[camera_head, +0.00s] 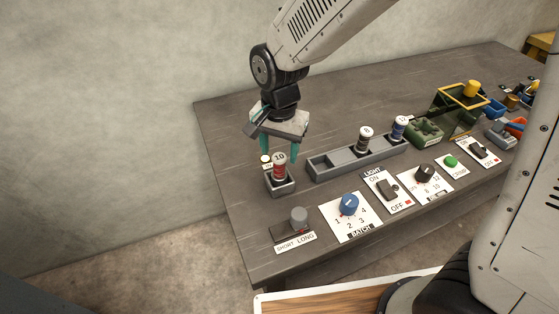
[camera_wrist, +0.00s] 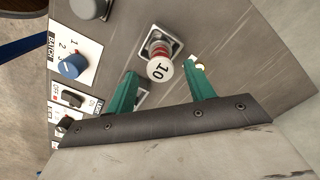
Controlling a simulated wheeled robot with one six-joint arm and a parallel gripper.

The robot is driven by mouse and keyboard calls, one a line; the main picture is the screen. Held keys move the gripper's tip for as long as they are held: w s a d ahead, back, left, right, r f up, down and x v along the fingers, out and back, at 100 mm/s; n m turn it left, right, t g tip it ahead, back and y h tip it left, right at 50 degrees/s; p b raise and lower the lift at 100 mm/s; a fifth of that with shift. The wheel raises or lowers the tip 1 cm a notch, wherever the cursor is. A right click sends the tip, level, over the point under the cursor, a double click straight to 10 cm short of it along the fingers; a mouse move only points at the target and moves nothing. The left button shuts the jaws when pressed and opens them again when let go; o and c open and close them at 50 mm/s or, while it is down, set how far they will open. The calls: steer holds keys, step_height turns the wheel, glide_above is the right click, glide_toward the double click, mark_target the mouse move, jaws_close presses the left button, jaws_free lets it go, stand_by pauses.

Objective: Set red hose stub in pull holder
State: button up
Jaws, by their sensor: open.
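The red hose stub (camera_head: 280,168) is a red flanged spool with a white top marked 10. It stands upright in a small single grey holder (camera_head: 283,189) near the table's left end. I cannot read a label naming this as the pull holder. My gripper (camera_head: 281,155) points down over the stub, open, with its green fingers on either side of the stub's top. In the wrist view the stub (camera_wrist: 160,68) shows between the spread fingertips (camera_wrist: 164,73), with visible gaps to both fingers. The grey holder (camera_wrist: 172,46) shows around its foot.
A grey knob (camera_head: 299,216) and a blue dial (camera_head: 348,204) stand in front. A small yellowish disc (camera_head: 265,160) is behind the holder.

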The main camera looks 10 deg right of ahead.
step_height(320, 180, up, 7)
steer(key=shift+r, duration=0.15)
steer(key=s+d+r+n, duration=0.1)
steer(key=s+d+r, duration=0.3)
steer(key=d, duration=0.3)
steer(key=s+d+r+n, duration=0.2)
steer(key=s+d+r, duration=0.2)
steer(key=d, duration=0.3)
steer(key=s+d+n, duration=0.1)
steer(key=s+d, duration=0.2)
steer(key=s, duration=0.2)
steer(key=s+d+n+t, duration=0.1)
steer(key=s+d, duration=0.3)
steer(key=s, duration=0.2)
steer(key=shift+s+r+n, duration=0.2)
steer(key=shift+s+n, duration=0.1)
steer(key=shift+n, duration=0.1)
